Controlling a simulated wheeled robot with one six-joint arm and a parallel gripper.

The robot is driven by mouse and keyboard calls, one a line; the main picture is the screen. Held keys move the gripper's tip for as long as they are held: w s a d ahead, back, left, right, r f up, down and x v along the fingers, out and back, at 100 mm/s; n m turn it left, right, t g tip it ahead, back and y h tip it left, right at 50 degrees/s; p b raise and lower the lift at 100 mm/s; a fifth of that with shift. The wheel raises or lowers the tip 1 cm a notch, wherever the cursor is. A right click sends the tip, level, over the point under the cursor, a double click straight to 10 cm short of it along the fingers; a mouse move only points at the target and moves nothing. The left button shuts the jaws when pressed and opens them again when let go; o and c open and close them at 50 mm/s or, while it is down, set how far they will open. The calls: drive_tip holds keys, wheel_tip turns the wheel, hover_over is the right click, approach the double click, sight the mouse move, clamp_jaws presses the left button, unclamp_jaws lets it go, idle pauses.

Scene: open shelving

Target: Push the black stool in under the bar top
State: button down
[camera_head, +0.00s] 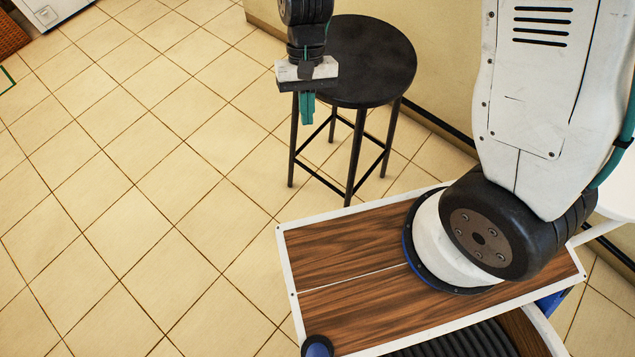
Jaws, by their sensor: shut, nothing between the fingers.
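The black stool (372,62) stands upright on the tiled floor at top centre, with a round seat and several thin legs joined by rungs. Its back legs are close to the beige wall. My gripper (308,108) hangs in front of the left edge of the seat in the picture, fingers pointing down. Its teal fingers are shut with nothing between them. I cannot tell whether it touches the stool. The wrist hides part of the seat's left side. No bar top can be made out in this view.
A beige wall (440,45) with a dark skirting runs behind the stool. A white object (48,12) and an orange-brown item (10,38) are at the top left. The tiled floor (130,190) left of the stool is clear. My own base fills the lower right.

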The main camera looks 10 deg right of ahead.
drive_tip(key=s+a+f+m+t+h, duration=0.1)
drive_tip(key=a+f+m, duration=0.2)
drive_tip(key=f, duration=1.4)
drive_tip(key=s+a+f+m, duration=0.1)
drive_tip(key=a+f+m, duration=0.25)
drive_tip(key=f, duration=1.45)
wheel_tip(320, 180, down, 8)
drive_tip(key=d+m+t+h, duration=0.1)
drive_tip(key=d+t, duration=0.1)
drive_tip(key=w+d+f+m+t+h, duration=0.1)
drive_tip(key=w+d+f+m+t, duration=0.1)
drive_tip(key=w+d+f, duration=0.2)
drive_tip(key=w+d+f+m+t+h, duration=0.1)
drive_tip(key=w+d+f, duration=0.4)
drive_tip(key=f, duration=0.4)
drive_tip(key=shift+w+m+t, duration=0.35)
drive_tip(key=shift+w+t, duration=0.05)
drive_tip(key=shift+w, duration=0.2)
